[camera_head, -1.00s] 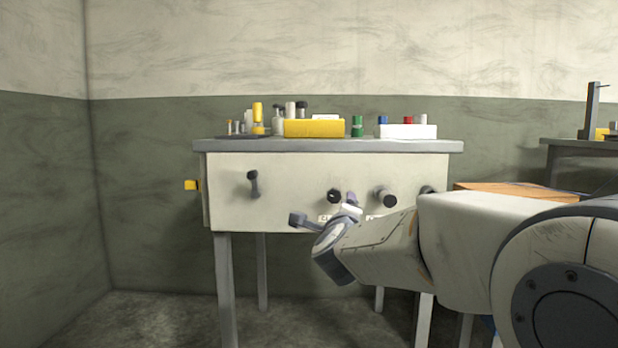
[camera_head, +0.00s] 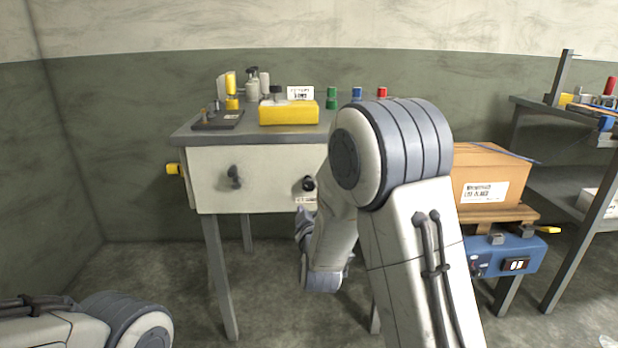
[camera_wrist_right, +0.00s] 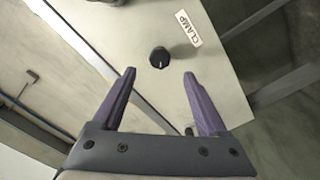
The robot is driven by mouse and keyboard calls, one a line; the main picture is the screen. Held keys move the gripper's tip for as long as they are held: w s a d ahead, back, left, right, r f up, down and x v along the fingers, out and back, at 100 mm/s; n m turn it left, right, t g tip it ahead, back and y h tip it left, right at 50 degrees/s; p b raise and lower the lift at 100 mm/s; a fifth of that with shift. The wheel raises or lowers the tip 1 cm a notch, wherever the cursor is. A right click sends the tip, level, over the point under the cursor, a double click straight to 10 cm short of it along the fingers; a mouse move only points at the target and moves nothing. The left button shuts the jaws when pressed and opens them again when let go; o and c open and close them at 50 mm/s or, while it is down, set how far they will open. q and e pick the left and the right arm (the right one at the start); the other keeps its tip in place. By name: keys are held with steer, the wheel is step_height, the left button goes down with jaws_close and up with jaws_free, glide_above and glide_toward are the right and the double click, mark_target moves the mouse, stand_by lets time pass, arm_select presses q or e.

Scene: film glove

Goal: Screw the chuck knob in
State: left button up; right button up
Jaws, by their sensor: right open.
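My right gripper (camera_wrist_right: 160,75) is open and empty in the right wrist view. A round black knob (camera_wrist_right: 159,57) with a white pointer mark sits on the cream panel just beyond the fingertips, not gripped. A "CLAMP" label (camera_wrist_right: 182,29) is beside it. In the head view, a black knob (camera_head: 308,184) on the panel front has a label below it. A grey handle-like knob (camera_head: 235,177) is further left. I cannot tell which is the chuck knob; no knob readable as "chuck" shows. My right arm hides the panel's right part. My left gripper is not in view.
On the table (camera_head: 180,138) stand a yellow box (camera_head: 289,113), a dark tray (camera_head: 218,121), bottles and coloured caps. A cardboard box (camera_head: 490,170) and a blue unit (camera_head: 505,255) stand right. The floor to the left of the table is clear.

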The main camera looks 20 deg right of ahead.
mark_target(309, 187)
steer(key=b+x, duration=0.1)
steer(key=x, duration=0.8)
steer(key=shift+w+d+f, duration=0.1)
steer(key=shift+w+d, duration=0.05)
steer(key=shift+w, duration=0.25)
jaws_close()
